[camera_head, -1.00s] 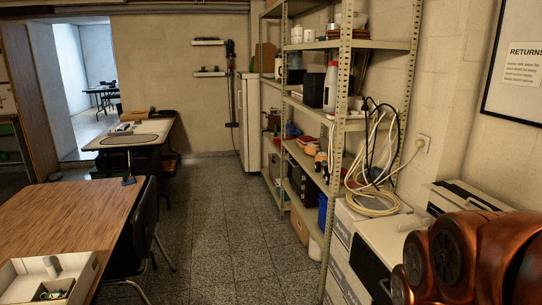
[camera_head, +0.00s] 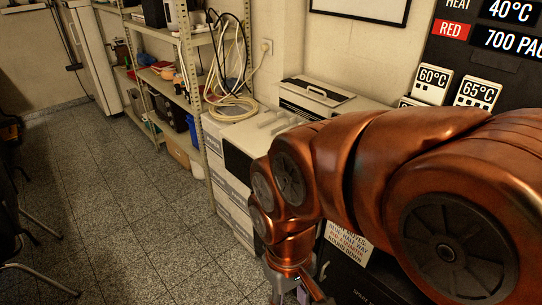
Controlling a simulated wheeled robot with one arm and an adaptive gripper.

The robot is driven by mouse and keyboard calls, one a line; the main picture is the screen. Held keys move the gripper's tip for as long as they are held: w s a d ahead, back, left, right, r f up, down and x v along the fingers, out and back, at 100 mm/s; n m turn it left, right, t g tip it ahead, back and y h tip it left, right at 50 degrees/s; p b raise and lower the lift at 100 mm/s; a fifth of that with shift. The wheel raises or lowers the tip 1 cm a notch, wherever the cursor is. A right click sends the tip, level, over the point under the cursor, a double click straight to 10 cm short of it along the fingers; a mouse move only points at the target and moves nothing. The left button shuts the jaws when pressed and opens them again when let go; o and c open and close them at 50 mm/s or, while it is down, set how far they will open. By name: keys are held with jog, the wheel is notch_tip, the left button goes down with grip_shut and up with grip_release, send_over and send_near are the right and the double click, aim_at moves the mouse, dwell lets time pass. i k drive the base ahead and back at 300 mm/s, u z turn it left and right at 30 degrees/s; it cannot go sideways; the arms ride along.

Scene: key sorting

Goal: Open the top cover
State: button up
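A pale boxy machine (camera_head: 330,100) with a dark slot or handle on its top stands against the wall, behind my copper-coloured arm. Its top looks flat and closed; its lower part is hidden by the arm. A lower white unit with a dark front (camera_head: 238,158) stands to its left. I cannot tell which of them bears the top cover.
Metal shelving (camera_head: 195,85) with bottles, boxes and a coiled pale cable (camera_head: 232,100) stands to the left of the machines. A dark panel with temperature labels (camera_head: 480,50) is at the upper right. The speckled floor (camera_head: 130,215) is clear on the left; chair parts show at the left edge.

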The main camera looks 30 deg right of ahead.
aim_at(255, 134)
jog(key=u, duration=0.4)
jog(key=k, duration=0.15)
jog(key=z, duration=0.85)
jog(key=i, duration=1)
jog(key=u, duration=0.9)
